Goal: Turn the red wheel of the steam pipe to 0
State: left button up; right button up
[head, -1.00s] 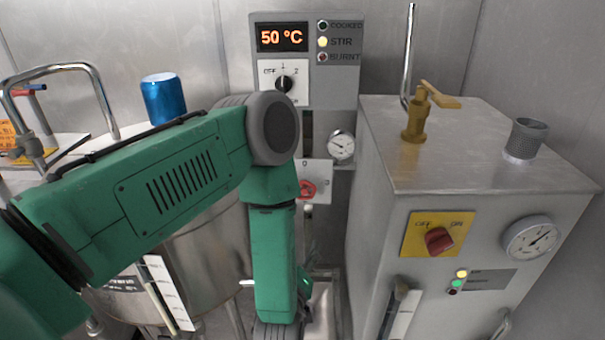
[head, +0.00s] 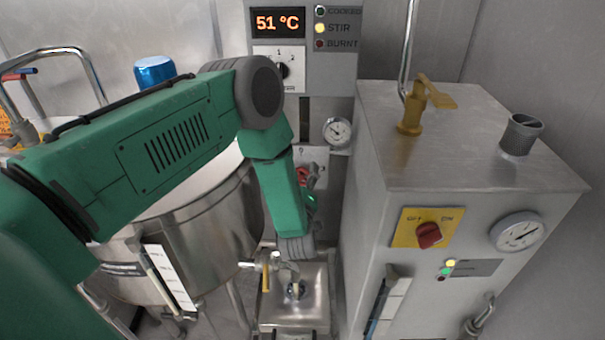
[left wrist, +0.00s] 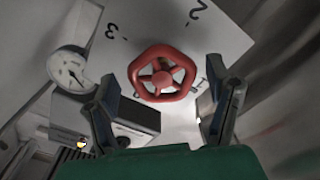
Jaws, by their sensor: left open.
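The red wheel (left wrist: 162,74) has spokes and stands in front of a pale plate (left wrist: 215,40) with the marks 1, 2 and 3 visible. My left gripper (left wrist: 160,88) is open, with one finger on either side of the wheel in the left wrist view. A gap shows between each finger and the rim, and I cannot tell whether the fingertips reach as deep as the wheel. In the head view the wheel (head: 302,176) is partly hidden behind my green left arm. The 0 mark is not readable now. My right gripper is not in view.
A steel pot (head: 205,235) stands left of the wheel, and a steel boiler cabinet (head: 480,165) with a brass valve (head: 412,110) stands right. A control box (head: 330,60) reading 51 °C is above. A small gauge (head: 337,131) and a steel basin (head: 310,300) are close by.

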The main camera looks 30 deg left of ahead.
pick_arm(q)
jog(key=shift+w+a+f, duration=0.15)
jog(key=shift+w+a, duration=0.4)
jog(key=shift+a, duration=0.1)
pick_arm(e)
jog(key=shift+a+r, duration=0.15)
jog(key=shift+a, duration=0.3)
pick_arm(q)
jog(key=shift+d, duration=0.3)
jog(key=c, duration=1.2)
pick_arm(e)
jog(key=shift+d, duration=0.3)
pick_arm(q)
jog(key=shift+a, duration=0.1)
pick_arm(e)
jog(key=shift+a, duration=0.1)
